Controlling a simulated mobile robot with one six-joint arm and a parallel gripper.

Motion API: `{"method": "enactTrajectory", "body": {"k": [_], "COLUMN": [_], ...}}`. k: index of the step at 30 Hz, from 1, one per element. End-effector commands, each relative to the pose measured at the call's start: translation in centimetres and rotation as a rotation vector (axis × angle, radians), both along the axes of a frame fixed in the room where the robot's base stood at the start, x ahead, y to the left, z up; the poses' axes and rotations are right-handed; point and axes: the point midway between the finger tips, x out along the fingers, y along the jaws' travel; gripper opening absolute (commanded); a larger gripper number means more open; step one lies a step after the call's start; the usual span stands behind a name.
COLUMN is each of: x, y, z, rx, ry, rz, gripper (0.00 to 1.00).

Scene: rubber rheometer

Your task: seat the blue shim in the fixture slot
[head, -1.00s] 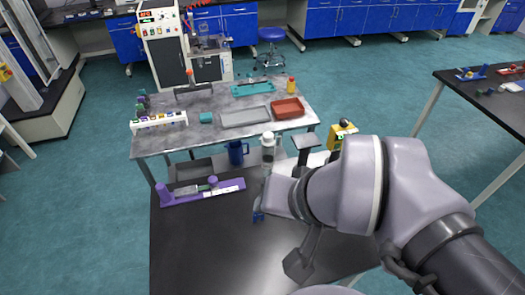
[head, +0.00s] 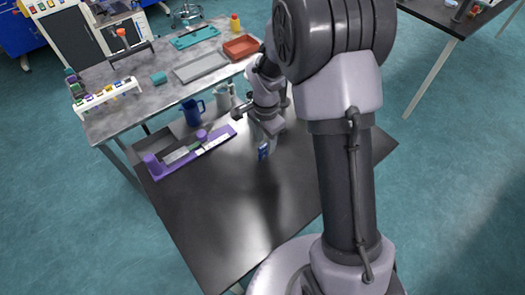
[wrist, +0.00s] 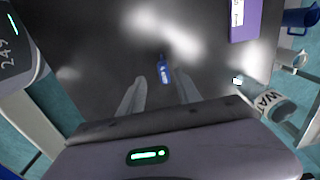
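The blue shim (head: 263,152) is a small blue piece with a pale mark, on the black table below my gripper. In the wrist view the shim (wrist: 164,74) lies ahead of and between the two fingertips, its narrow end pointing away. My gripper (head: 264,130) points down over it; in the wrist view my gripper (wrist: 161,88) has its fingers spread with nothing seen clamped between them. The purple fixture (head: 152,166) lies along the table's far left edge, with a metal strip and a purple knob. Part of it (wrist: 243,22) shows at the wrist view's top right. Its slot is not clear.
A blue mug (head: 192,112) and a pale jug (head: 223,98) stand beyond the fixture. A bottle (wrist: 264,102) stands right of my gripper in the wrist view, and a device with a lit display (wrist: 14,52) at left. The black table's front (head: 225,225) is clear.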

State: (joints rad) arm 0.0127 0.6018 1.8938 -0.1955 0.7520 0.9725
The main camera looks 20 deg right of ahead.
Motion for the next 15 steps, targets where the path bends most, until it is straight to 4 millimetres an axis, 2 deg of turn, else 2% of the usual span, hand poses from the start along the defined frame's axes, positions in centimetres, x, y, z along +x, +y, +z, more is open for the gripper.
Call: {"method": "enactTrajectory", "body": {"k": [1,8,12,15], "x": [0.0,0.3,0.6,0.6], "y": [0.0,0.2,0.4,0.4], "z": [-1.1,-3.3,-6.3,-7.1], "rx": [0.0,0.0,0.001,0.001], "ry": [0.0,-0.001,0.001,0.0], "rz": [0.0,0.001,0.001,0.0], "gripper": [0.4,0.4,0.4,0.4]}}
